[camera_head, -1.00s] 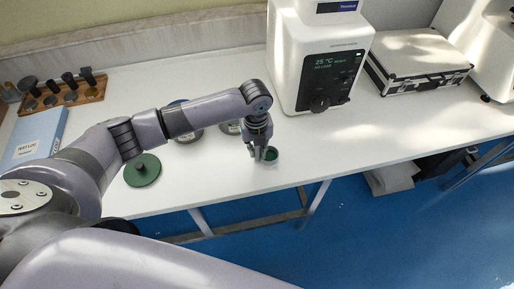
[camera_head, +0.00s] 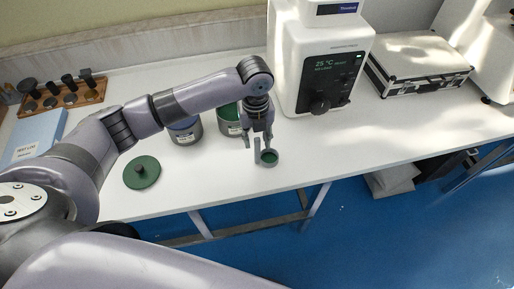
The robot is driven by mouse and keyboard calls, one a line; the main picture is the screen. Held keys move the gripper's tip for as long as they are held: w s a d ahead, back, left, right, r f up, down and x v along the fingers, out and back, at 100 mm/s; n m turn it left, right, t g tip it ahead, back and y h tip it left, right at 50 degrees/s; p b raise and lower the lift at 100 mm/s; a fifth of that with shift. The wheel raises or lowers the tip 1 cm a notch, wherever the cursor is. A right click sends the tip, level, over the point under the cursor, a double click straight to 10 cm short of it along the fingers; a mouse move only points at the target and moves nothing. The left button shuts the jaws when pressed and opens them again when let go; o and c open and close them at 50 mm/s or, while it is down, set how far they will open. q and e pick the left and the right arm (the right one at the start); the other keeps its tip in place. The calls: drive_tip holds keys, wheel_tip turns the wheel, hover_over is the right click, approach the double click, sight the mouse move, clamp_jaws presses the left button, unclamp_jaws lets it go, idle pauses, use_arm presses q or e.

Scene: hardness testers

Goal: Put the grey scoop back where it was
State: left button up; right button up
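The grey scoop (camera_head: 268,158) rests on the white table near its front edge. Its round cup shows dark green inside and its short handle stands up at the cup's left side. My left gripper (camera_head: 258,142) is just above the scoop, pointing down. Its two fingers are spread, with the top of the handle below and between them; it looks empty. A tin with green contents (camera_head: 230,120) stands behind and left of the gripper, partly hidden by my arm. My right gripper is not in view.
A second tin (camera_head: 186,132) stands left of the green one. A green lid (camera_head: 142,172) lies at left.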

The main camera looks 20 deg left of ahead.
use_arm(q)
wheel_tip(320, 180, up, 6)
drive_tip(key=shift+f, duration=0.15)
idle(0.3)
